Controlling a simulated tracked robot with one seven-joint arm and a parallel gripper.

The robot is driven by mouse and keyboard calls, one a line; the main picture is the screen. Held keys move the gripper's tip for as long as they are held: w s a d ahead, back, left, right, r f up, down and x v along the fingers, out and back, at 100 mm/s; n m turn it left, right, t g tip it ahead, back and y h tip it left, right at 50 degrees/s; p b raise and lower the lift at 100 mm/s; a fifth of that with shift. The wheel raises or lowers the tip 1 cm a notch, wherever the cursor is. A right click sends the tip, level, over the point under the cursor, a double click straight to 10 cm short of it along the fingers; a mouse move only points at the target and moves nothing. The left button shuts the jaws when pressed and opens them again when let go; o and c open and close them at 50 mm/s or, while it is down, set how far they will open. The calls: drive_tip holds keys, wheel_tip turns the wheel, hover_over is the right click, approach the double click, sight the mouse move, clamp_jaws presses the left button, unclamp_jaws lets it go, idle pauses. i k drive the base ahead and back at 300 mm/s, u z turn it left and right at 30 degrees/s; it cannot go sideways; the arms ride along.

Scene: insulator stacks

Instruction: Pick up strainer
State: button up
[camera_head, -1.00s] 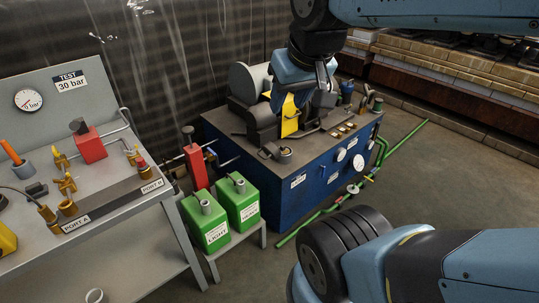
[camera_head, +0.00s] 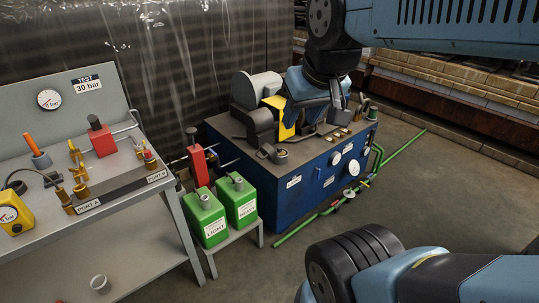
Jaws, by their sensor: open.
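I cannot tell for sure which part is the strainer. A small dark round cup-like part (camera_head: 281,156) lies at the front left of the blue cabinet's top (camera_head: 300,152), and small brass parts (camera_head: 340,133) lie near its right front edge. My gripper (camera_head: 341,98) is over the right part of the cabinet, above the brass parts, with its fingers pointing down. It is open and I see nothing held in it. My wrist and arm hide part of the cabinet's back right.
A yellow-and-dark pump unit (camera_head: 270,118) stands on the cabinet beside my gripper. Green cans (camera_head: 208,217) stand on a low stand. A grey test bench (camera_head: 130,192) is at left. Green pipes (camera_head: 390,157) run along the floor at right. The right floor is open.

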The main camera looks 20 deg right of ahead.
sight(280, 152)
drive_tip(key=z, duration=0.1)
drive_tip(key=i, duration=0.95)
drive_tip(key=u, duration=0.05)
